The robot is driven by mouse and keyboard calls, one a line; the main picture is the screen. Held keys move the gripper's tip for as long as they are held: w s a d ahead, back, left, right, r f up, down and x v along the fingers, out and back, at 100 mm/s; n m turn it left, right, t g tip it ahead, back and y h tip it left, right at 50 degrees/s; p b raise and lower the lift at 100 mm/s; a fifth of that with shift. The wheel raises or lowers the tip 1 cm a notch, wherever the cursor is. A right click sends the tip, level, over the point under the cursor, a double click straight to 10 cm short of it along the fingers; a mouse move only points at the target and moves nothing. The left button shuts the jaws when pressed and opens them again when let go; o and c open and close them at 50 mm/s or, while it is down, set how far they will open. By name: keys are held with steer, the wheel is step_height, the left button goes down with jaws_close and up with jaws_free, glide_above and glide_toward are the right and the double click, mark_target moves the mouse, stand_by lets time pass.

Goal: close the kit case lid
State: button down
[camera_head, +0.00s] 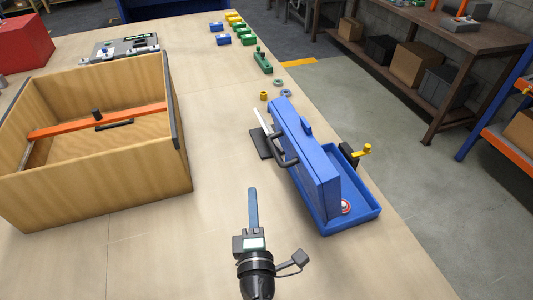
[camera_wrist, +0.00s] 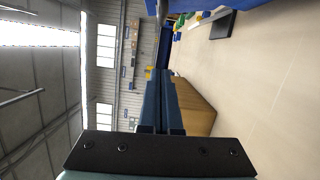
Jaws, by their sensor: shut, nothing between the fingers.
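The blue kit case stands open near the table's right edge in the head view. Its lid (camera_head: 308,150) stands roughly upright, with a dark handle (camera_head: 283,155) on its left face. The case base (camera_head: 365,212) lies to the right of the lid, and the lid hides part of its inside. A small red and white round thing (camera_head: 346,206) shows in the base. My gripper (camera_head: 252,192) is shut and empty, left of the lid's near end and apart from it. Its blue fingers also show in the wrist view (camera_wrist: 164,85).
A wooden box (camera_head: 150,190) with an orange bar (camera_head: 70,122) across it stands at left. A dark flat block (camera_head: 261,143) lies left of the lid. A yellow-handled part (camera_head: 362,152) is beside the case. Small coloured blocks (camera_head: 235,25) sit farther back.

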mark_target(288, 164)
steer(key=w+d, duration=0.3)
steer(key=w, duration=0.7)
steer(key=shift+d+r, duration=0.2)
steer(key=shift+r, duration=0.05)
